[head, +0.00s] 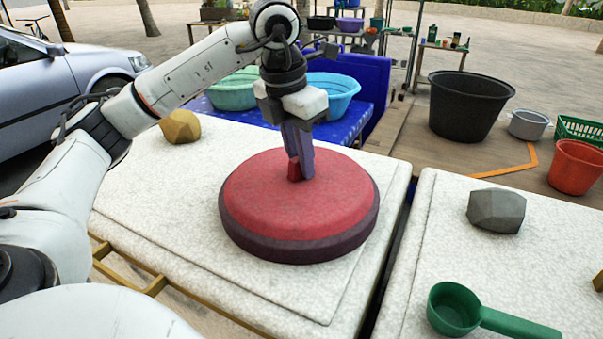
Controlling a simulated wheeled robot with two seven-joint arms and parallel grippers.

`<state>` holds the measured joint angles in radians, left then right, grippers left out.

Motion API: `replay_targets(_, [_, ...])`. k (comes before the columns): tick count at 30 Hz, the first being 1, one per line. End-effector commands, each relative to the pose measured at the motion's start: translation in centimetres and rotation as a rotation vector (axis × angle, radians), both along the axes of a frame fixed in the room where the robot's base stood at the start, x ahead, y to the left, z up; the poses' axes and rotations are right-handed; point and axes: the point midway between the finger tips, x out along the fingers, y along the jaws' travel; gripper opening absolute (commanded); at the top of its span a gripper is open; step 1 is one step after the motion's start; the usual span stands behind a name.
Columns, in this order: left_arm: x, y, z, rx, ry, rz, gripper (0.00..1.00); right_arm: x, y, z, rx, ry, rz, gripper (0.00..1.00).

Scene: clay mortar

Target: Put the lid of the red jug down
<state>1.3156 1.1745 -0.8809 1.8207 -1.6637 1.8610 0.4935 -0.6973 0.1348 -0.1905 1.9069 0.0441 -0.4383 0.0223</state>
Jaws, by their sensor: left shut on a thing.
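The red lid (260,205) is a wide round disc with a dark purple rim and a small red knob (293,171) at its middle. It is level, on or just above the left white stone-like tabletop (140,225); I cannot tell if a thin gap is under it. My left gripper (299,172) points straight down from above and is shut on the knob; its fingers hide part of the knob. The body of the red jug cannot be made out in this view. My right gripper is not in view.
A yellow stone (180,127) lies at the back left of this tabletop. Across a dark gap, the right tabletop (440,240) holds a grey stone (496,211) and a green scoop (455,309). Green (233,93) and blue (335,90) basins stand behind. White surface is free around the lid.

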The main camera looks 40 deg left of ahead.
Motion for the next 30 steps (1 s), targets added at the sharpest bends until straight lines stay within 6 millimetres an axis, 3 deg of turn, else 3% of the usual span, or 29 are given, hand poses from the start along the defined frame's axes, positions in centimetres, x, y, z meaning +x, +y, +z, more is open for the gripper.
replay_targets(6, [-0.1, 0.0, -2.7, 0.0, 0.001, 0.001, 0.0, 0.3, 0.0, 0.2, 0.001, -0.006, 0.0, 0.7])
replay_targets(17, [0.0, 0.0, -3.2, 0.0, 0.0, 0.0, 0.0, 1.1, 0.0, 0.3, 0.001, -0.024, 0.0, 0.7])
replay_targets(18, [0.0, 0.0, -3.1, 0.0, 0.001, 0.0, 0.23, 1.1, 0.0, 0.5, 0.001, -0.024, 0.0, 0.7])
replay_targets(20, [0.0, 0.0, -3.1, 0.0, 0.002, 0.0, 0.33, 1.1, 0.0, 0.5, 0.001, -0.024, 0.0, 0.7])
replay_targets(30, [0.0, 0.0, -2.8, 0.0, 0.001, 0.0, 0.35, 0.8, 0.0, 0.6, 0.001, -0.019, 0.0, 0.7])
